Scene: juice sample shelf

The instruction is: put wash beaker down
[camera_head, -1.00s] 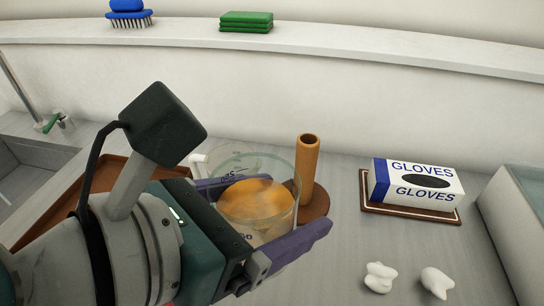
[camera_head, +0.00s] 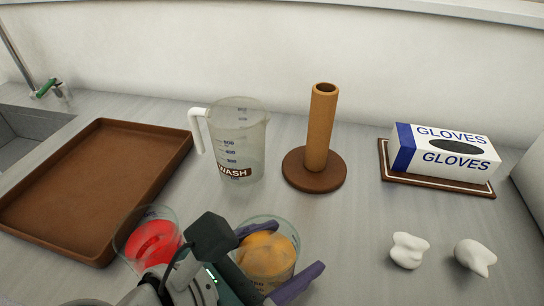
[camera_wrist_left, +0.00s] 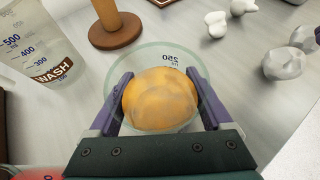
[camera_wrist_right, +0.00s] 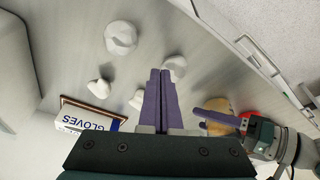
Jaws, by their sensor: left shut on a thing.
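The clear jug labelled WASH (camera_head: 240,140), with a white handle, stands upright on the grey counter. It also shows in the left wrist view (camera_wrist_left: 35,50). My left gripper (camera_head: 292,248) is shut around a clear glass beaker (camera_head: 268,273) with orange contents, in front of the jug and to its right. In the left wrist view the two purple fingers (camera_wrist_left: 160,95) flank this beaker. Whether its base touches the counter is hidden. My right gripper (camera_wrist_right: 158,75) shows in the right wrist view with its fingers together and nothing between them.
A glass with red contents (camera_head: 150,240) stands close left of my left gripper. A brown tray (camera_head: 100,185) lies at left. A brown post on a round base (camera_head: 320,130) stands behind the held beaker. A gloves box (camera_head: 445,150) and white crumpled lumps (camera_head: 408,250) are at right.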

